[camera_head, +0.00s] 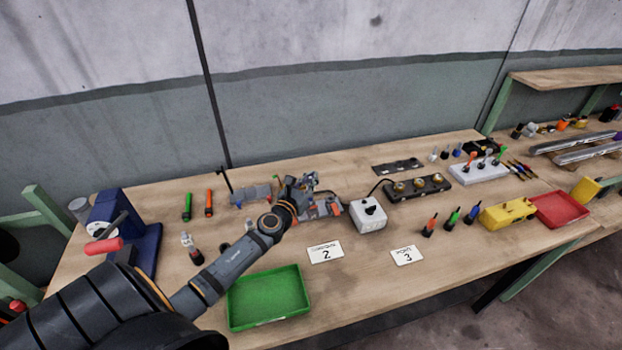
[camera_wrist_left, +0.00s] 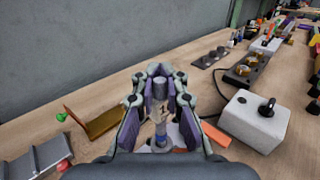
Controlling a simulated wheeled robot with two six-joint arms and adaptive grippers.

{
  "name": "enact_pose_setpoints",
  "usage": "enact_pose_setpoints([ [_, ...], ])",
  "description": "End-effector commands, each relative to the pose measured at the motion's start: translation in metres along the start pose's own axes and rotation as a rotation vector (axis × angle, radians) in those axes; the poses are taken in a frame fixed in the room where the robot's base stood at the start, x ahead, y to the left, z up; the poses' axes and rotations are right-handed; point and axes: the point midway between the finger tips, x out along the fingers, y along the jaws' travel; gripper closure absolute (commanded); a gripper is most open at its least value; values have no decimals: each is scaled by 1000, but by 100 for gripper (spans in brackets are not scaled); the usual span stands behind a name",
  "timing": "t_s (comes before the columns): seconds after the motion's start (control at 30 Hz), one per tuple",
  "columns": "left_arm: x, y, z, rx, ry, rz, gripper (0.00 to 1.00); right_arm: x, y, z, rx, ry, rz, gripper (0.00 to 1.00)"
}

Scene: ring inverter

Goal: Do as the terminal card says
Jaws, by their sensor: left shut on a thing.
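My left gripper (camera_head: 307,184) is over the middle of the bench. In the left wrist view its fingers (camera_wrist_left: 160,100) are closed around a small pale upright piece (camera_wrist_left: 160,128) with a blue band near its lower end; the fingers hide most of it. Two white cards lie near the front: one marked 2 (camera_head: 326,252) and one marked 3 (camera_head: 407,255); their smaller print is unreadable. A white box with a black knob (camera_head: 370,216) is right of the gripper, wired to a black block with brass-coloured round parts (camera_head: 418,188). My right gripper is not in view.
A green tray (camera_head: 268,322) is at the front and a red tray (camera_head: 560,210) at the right. Several coloured-handled tools (camera_head: 452,217) stand beside a yellow box (camera_head: 508,214). A blue machine (camera_head: 140,240) is at the left. Bare bench lies around the cards.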

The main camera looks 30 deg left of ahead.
Motion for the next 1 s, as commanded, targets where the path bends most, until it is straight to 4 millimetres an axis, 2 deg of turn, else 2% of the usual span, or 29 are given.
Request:
enact_pose_setpoints([
  [0.33,0,0,-10,0,0,0,100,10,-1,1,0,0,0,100],
  [0.37,0,0,-9,0,-1,0,88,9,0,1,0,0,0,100],
  [0.57,0,0,-8,0,0,0,61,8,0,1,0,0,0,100],
  [0.87,-1,0,-9,0,1,0,61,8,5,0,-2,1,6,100],
  [1.0,-18,0,-10,4,4,-1,61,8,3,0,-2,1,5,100],
])
